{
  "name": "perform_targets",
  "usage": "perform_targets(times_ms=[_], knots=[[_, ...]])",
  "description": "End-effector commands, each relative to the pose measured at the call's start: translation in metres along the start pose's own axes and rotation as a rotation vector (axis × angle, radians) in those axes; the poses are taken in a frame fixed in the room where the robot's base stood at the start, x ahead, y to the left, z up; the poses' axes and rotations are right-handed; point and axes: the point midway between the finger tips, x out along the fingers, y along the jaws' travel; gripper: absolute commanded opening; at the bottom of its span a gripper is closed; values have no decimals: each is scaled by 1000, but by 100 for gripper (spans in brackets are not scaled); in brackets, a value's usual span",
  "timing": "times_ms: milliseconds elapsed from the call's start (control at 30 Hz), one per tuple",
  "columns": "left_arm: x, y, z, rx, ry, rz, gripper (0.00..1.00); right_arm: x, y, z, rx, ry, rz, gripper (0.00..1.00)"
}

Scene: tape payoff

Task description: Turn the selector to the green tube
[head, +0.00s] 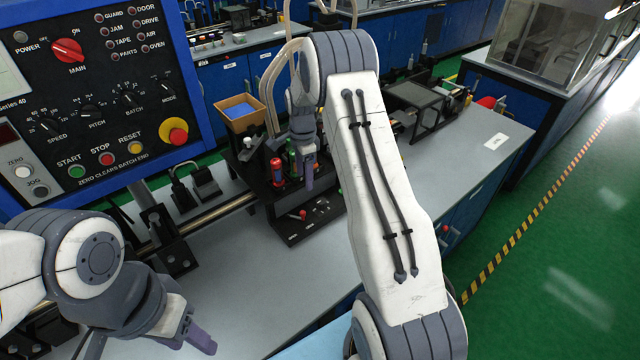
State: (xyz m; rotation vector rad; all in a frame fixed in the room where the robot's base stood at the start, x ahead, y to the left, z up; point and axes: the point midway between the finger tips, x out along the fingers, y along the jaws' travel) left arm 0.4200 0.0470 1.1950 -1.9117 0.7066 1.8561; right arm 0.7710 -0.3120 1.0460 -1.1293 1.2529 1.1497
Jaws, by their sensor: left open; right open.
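A green tube (291,152) stands upright in a black unit on the bench, beside a red tube (277,170) to its left. My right gripper (308,180) hangs pointing down just right of the tubes and hides part of that unit. It is open, and no object shows in it. A small red-tipped part (302,214) is on the black plate in front of the tubes; I cannot tell whether it is the selector or where it points. My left gripper (205,343) is open and empty at the lower left, above the near bench and away from the tubes.
A control panel (100,85) with knobs and buttons fills the upper left. A cardboard box with blue contents (240,112) stands behind the tubes. A metal rail (215,210) runs left of the black plate. The grey bench (285,285) in front is clear.

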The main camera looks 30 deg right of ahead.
Motion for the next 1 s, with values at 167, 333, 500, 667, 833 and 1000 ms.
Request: perform_targets(times_ms=[167, 333, 500, 667, 833, 1000], knots=[[-15, 1, -1, 0, 0, 0, 50, 17, -6, -50, 210, 4, 8, 69], [-22, 2, -1, 1, -1, 0, 50, 33, -6, -56, 243, 4, 10, 69], [-36, 3, -2, 3, -1, 0, 50, 62, -4, -56, 241, 4, 12, 69], [-48, 3, -2, 5, 0, 0, 50, 92, -5, -56, 239, 4, 10, 69], [-54, 4, -3, 7, 0, 0, 50, 114, -5, -55, 238, 4, 9, 69], [-56, 4, -3, 7, 0, 0, 50, 123, -5, -55, 238, 4, 7, 69]])
